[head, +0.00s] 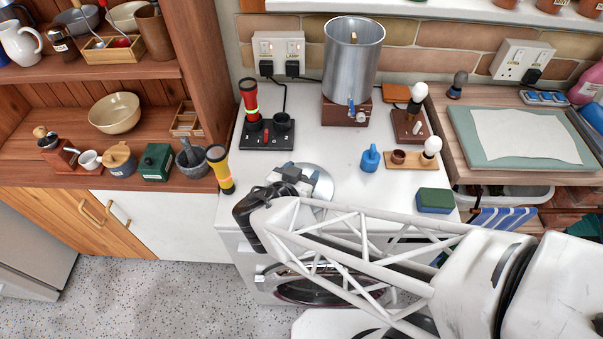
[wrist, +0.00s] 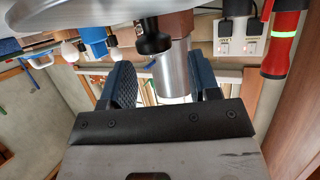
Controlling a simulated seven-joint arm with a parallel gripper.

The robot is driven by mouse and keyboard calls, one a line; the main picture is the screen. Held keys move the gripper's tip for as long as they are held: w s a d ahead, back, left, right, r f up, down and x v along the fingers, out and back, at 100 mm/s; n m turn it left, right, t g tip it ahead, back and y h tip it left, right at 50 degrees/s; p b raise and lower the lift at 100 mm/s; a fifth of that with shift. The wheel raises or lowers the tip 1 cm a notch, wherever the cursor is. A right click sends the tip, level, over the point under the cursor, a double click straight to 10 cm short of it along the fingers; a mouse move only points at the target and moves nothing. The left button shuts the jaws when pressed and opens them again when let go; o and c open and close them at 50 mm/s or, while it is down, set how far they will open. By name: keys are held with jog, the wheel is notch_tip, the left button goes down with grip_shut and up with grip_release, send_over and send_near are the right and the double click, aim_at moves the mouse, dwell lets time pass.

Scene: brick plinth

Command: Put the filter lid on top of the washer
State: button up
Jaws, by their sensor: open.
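The filter lid (head: 318,172) is a silver disc on the white top of the washer (head: 308,148), near its front left, partly hidden by my gripper. In the wrist view the lid (wrist: 60,16) fills the top left, its black knob (wrist: 153,38) pointing down in that upside-down picture. My gripper (head: 303,176) is over the lid in the head view. Its two blue fingers stand apart in the wrist view (wrist: 162,72), with the knob just beyond them. I see nothing held; whether a finger touches the lid cannot be told.
A metal filter pot (head: 352,60) stands on a brown block at the back. A torch stand (head: 266,135), a yellow torch (head: 222,168), a blue bottle (head: 370,159), a lamp board (head: 405,158) and a green-blue sponge (head: 435,200) surround the lid. Clear washer top lies behind it.

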jog(key=shift+s+d+f, duration=0.1)
jog(key=shift+d+f, duration=0.05)
jog(key=shift+f, duration=0.5)
jog(key=shift+r, duration=0.5)
jog(key=shift+s+a+r, duration=0.4)
jog(key=shift+s+r, duration=0.1)
jog(key=shift+s, duration=0.1)
jog(key=v, duration=1)
jog(key=shift+r, duration=0.2)
jog(key=shift+s+a, duration=0.1)
jog(key=shift+a, duration=0.05)
jog(key=d+r+n+g+y, duration=0.2)
jog(key=d+r+g, duration=0.3)
jog(key=d+r, duration=0.3)
jog(key=d+r+n+g+y, duration=0.2)
jog(key=d+r+g, duration=0.3)
jog(key=d, duration=1.1)
jog(key=shift+r+y, duration=0.4)
jog(key=shift+r, duration=1.3)
